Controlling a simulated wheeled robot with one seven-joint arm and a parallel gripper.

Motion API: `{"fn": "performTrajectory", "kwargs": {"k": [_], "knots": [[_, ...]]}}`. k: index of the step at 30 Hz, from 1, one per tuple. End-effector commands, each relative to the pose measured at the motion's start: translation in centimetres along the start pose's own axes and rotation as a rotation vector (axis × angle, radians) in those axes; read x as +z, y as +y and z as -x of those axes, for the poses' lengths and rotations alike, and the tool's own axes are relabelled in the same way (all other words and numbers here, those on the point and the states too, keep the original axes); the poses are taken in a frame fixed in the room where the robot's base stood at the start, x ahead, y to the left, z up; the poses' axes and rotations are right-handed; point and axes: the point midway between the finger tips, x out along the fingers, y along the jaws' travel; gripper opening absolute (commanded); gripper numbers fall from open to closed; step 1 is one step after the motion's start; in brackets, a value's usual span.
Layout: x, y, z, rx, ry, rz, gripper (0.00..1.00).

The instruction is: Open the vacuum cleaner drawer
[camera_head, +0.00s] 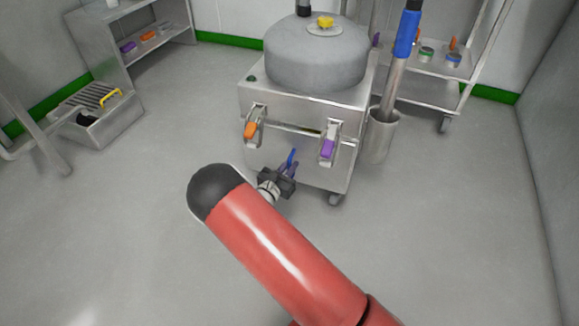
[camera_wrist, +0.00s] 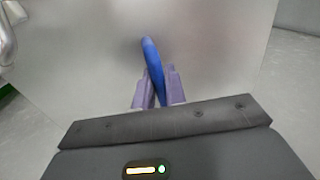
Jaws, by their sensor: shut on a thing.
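The vacuum cleaner (camera_head: 292,120) is a steel box on casters with a round grey lid on top. The drawer front (camera_head: 310,165) is its lower steel panel, and it also fills much of the wrist view (camera_wrist: 85,75). A blue handle (camera_head: 292,157) stands out from this panel, and it also shows in the wrist view (camera_wrist: 152,60). My gripper (camera_head: 287,172) is at the handle. In the wrist view its purple fingers (camera_wrist: 158,90) are closed on either side of the blue handle. The fingers hide the handle's lower part. I cannot tell whether the drawer is slightly out.
Shelving stands at the left and back right. The floor in front is free.

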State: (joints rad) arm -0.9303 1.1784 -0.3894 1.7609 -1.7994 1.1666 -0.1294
Motion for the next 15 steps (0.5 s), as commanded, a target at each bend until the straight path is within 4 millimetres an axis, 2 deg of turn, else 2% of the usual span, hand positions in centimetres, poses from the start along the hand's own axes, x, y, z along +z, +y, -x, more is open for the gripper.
{"fn": "performTrajectory", "kwargs": {"k": [8,11,15], "knots": [[0.1,-0.1,0.7,0.001,0.001,0.000,0.00],[0.1,-0.3,1.8,0.003,0.002,0.001,0.00],[0.2,-0.7,4.3,0.004,0.002,0.002,0.00]]}}
